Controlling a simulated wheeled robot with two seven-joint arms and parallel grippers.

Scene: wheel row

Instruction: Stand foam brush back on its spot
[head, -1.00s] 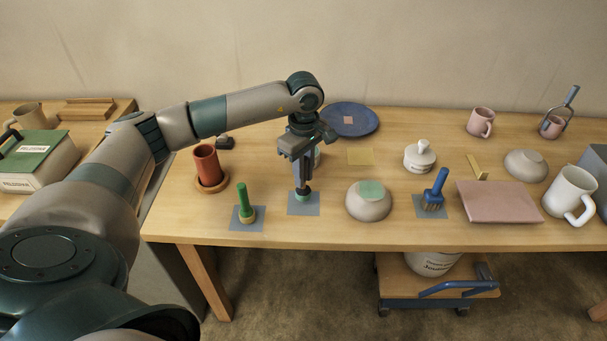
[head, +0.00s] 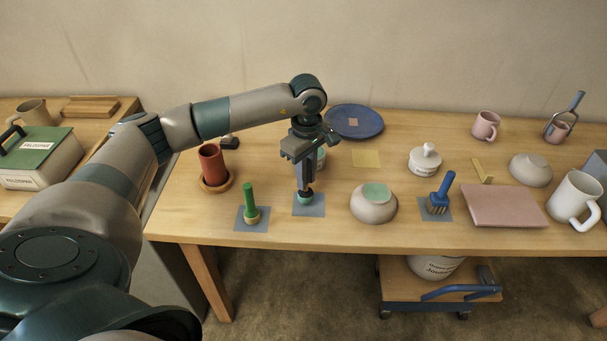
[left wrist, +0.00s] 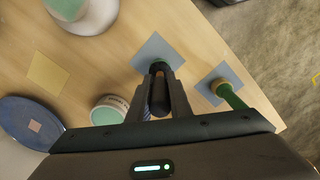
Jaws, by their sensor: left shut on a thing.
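The foam brush (head: 305,197) has a dark handle and a teal-green head, and it is upright with its head down at the middle blue-grey square (head: 316,211). My left gripper (head: 304,186) points down and is shut on the handle. In the left wrist view the dark handle (left wrist: 159,92) sits between the fingers, with the square (left wrist: 148,50) behind the head. I cannot tell whether the head touches the square. My right gripper is not in view.
A green-handled brush (head: 250,205) stands on a square to the left. A grey bowl (head: 373,207) is close on the right, and a blue brush (head: 440,193) stands beyond it. A teal-topped jar (left wrist: 108,109) is behind the gripper. A terracotta pot (head: 211,163) stands farther left.

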